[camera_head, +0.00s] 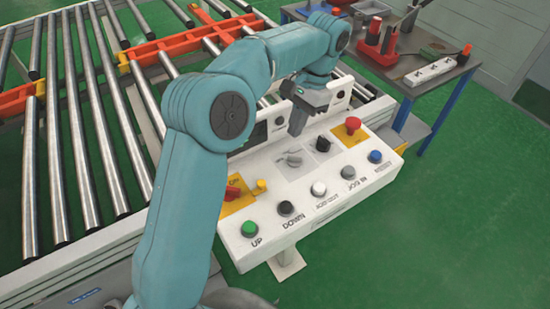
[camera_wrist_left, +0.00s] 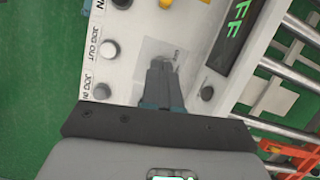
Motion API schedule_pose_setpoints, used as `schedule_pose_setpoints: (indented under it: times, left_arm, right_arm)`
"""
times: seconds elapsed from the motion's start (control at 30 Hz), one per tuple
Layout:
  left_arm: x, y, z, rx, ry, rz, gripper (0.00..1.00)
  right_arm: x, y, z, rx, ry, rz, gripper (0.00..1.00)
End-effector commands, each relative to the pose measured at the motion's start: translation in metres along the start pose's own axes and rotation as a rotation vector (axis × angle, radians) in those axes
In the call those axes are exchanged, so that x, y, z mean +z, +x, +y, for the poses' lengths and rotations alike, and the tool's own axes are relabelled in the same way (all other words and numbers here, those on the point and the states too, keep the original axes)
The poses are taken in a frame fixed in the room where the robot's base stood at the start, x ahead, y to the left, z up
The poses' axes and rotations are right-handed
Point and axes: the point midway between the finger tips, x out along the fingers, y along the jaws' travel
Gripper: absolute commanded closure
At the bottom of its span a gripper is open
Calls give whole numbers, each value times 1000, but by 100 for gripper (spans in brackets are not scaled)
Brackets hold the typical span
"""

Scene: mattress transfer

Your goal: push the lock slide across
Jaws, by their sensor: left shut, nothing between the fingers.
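The control panel (camera_head: 300,205) is a white sloped box at the edge of the roller conveyor. A small grey control (camera_head: 292,158) sits on a pale plate in its upper middle; I take it for the lock slide, but its label is too small to read. My left gripper (camera_head: 297,128) is shut and empty, pointing down at the panel just behind that control. In the left wrist view the shut fingers (camera_wrist_left: 162,68) reach over the pale plate (camera_wrist_left: 180,48) and partly hide the control. I cannot tell whether they touch it. My right gripper is not in view.
Beside the plate are a black knob (camera_head: 322,145) and a red emergency button (camera_head: 352,123). Along the front are a green UP button (camera_head: 249,229), a black DOWN button (camera_head: 285,209) and a blue button (camera_head: 375,157). A tool table (camera_head: 400,66) stands at the back right.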

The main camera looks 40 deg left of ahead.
Motion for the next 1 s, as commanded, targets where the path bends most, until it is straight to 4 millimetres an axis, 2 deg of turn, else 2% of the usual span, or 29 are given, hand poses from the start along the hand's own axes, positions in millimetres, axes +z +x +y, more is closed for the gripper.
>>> schedule_pose_setpoints:
  times: [0.17, 0.57, 0.8, 1.0]
  left_arm:
    - [4, 18, 3, 1, 0, -7, 100]
    - [6, 101, 5, 2, -1, -6, 100]
    - [31, 114, 3, 0, -1, -3, 100]
    - [37, 118, 2, 1, -2, -1, 100]
  right_arm:
    - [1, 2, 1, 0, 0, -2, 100]
    - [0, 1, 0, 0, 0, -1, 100]
    - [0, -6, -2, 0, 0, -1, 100]
    - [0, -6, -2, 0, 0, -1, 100]
